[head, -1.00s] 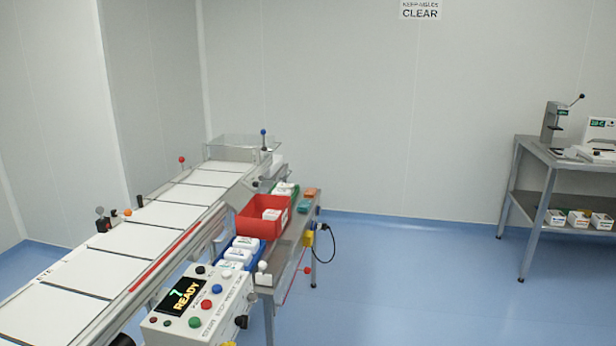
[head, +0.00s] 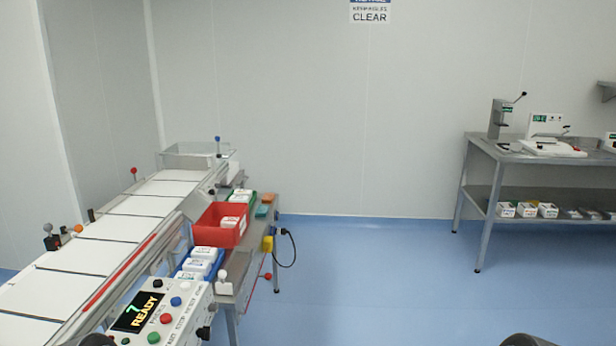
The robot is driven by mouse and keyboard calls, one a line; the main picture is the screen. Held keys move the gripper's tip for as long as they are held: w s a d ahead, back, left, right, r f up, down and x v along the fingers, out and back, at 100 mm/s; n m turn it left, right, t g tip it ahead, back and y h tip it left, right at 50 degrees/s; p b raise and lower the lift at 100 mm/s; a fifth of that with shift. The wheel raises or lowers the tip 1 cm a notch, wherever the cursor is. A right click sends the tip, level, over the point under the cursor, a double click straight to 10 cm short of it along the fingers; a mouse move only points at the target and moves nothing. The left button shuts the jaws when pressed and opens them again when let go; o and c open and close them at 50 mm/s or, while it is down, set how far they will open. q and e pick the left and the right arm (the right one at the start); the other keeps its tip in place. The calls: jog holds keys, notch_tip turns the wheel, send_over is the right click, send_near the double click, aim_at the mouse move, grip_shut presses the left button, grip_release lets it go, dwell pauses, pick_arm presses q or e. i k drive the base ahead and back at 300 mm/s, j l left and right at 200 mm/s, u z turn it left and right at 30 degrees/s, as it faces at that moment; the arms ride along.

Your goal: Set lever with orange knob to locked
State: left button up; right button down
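A small orange knob (head: 78,228) stands at the far left edge of the white-topped conveyor (head: 118,229), beside a dark fitting with a grey round knob (head: 47,228). Its lever arm is too small to make out, so I cannot tell its position. Neither gripper shows clearly in the head view. Dark rounded parts, probably of my arms, just enter at the bottom edge, left and right, well apart from the orange knob.
A control panel reading READY (head: 165,315) stands at the conveyor's near end. A red bin (head: 208,222) and a blue tray (head: 183,272) sit on a side shelf. A steel bench (head: 480,150) stands right. Blue floor (head: 370,270) between is clear.

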aim_at(78, 228)
jog(key=u, duration=1.85)
jog(key=l+u, duration=0.4)
jog(key=k+l+u, duration=0.1)
jog(key=l+u, duration=0.25)
jog(key=l, duration=0.15)
jog(key=k+l+u, duration=0.1)
jog(key=l+u, duration=0.3)
jog(key=k+l, duration=0.2)
jog(key=l, duration=0.25)
jog(key=k+l+u, duration=0.1)
jog(key=l, duration=0.35)
jog(key=k+l, duration=0.25)
jog(key=l, duration=0.2)
jog(key=k+l+u, duration=0.1)
jog(key=l, duration=0.35)
jog(key=k+l, duration=0.3)
jog(key=k+l+u, duration=0.1)
jog(key=k+l, duration=0.15)
jog(key=l, duration=0.25)
